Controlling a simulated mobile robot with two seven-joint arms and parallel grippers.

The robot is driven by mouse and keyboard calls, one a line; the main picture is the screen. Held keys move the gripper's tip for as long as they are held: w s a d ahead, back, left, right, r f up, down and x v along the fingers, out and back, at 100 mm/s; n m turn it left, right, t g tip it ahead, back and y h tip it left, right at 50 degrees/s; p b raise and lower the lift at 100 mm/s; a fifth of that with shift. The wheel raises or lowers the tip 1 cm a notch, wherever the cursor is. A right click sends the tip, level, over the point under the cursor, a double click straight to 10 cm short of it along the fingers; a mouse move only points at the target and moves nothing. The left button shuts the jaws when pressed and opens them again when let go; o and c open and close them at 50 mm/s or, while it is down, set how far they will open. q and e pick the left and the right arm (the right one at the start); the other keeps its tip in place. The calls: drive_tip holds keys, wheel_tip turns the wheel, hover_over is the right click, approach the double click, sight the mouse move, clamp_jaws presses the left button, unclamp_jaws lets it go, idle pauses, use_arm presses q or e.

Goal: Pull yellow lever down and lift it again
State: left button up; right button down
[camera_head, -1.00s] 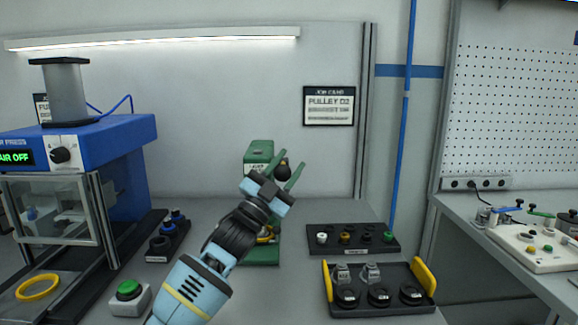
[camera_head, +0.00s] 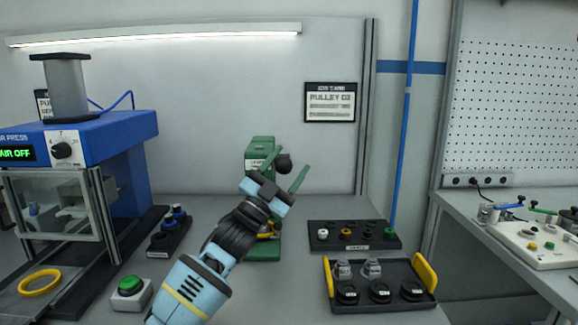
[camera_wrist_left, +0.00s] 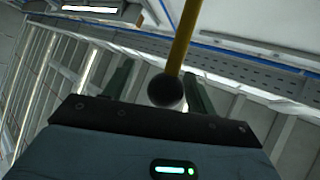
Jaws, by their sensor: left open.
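The yellow lever shows in the left wrist view as a yellow rod (camera_wrist_left: 183,40) ending in a black ball knob (camera_wrist_left: 166,91). In the head view the black knob (camera_head: 283,163) stands by the upper part of a green bench press (camera_head: 262,143); its yellow rod cannot be made out there. My left gripper (camera_head: 290,170) is open at the knob, with its green fingers spread. In the left wrist view the knob lies between the two fingers, with space on both sides. My arm hides the lower part of the press. My right gripper is not in view.
A blue air press (camera_head: 110,140) stands at the left, with a green button box (camera_head: 131,293) in front. A black rack (camera_head: 352,246) and a black tray with yellow handles (camera_head: 380,307) lie at the right. A side bench (camera_head: 500,250) stands farther right.

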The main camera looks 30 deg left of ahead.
use_arm(q)
drive_tip(key=b+v, duration=0.1)
drive_tip(key=v, duration=0.6)
drive_tip(key=shift+f, duration=0.15)
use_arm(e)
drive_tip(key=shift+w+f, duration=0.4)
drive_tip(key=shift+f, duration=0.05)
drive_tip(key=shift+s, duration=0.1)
